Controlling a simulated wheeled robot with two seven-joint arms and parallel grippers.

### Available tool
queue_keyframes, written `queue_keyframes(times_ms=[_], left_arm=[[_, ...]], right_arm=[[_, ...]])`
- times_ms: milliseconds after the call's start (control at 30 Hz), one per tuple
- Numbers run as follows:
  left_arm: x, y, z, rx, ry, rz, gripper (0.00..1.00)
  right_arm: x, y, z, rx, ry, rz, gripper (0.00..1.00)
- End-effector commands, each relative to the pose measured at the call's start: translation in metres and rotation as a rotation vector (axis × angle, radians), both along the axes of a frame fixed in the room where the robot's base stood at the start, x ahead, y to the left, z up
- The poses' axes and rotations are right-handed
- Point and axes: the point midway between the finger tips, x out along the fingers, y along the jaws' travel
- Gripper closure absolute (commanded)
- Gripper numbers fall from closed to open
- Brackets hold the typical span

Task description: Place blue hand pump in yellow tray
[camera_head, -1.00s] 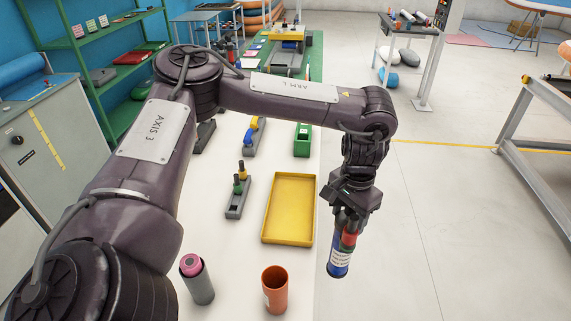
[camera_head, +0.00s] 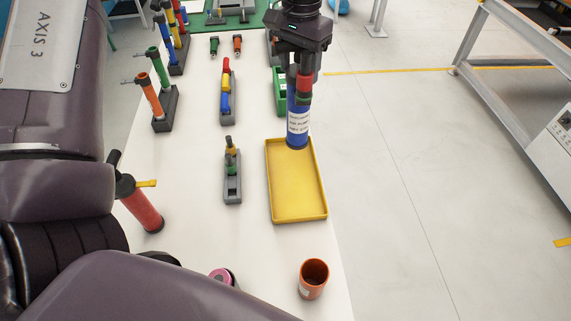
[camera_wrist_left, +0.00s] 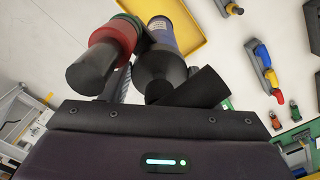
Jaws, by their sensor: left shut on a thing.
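A blue hand pump (camera_head: 298,122) with a white label hangs upright from my left gripper (camera_head: 299,72), which is shut on its dark upper part. A red and green banded piece sits beside the pump's top; I cannot tell whether it is part of it. The pump's lower end overlaps the far edge of the yellow tray (camera_head: 297,215) in the head view; its height above the tray is unclear. The tray looks empty. In the left wrist view the pump (camera_wrist_left: 163,35) points away in front of the tray (camera_wrist_left: 190,38). My right gripper is not in view.
An orange cup (camera_head: 313,280) stands near the front, and a red pump (camera_head: 142,208) at the left. The table's right edge is close to the tray.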

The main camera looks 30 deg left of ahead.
Motion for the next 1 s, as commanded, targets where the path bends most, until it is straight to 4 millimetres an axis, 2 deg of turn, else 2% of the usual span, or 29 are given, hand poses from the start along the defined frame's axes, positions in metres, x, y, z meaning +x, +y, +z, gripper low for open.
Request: queue_keyframes(times_ms=[167, 500, 600, 867, 1000], left_arm=[[-0.001, 0.000, -0.033, -0.004, 0.007, 0.002, 0.96], [-0.002, 0.000, -0.122, -0.003, 0.007, 0.004, 0.96], [-0.001, 0.000, -0.141, -0.002, 0.004, 0.004, 0.96], [0.000, 0.000, -0.164, -0.001, 0.002, 0.002, 0.96], [-0.001, 0.000, -0.186, -0.002, 0.003, 0.003, 0.96]], right_arm=[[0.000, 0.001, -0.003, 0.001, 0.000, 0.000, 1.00], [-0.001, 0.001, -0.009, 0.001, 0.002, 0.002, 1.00], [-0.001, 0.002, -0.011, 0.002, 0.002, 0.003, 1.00], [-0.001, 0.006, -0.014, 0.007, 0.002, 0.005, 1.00], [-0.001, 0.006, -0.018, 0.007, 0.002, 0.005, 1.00]])
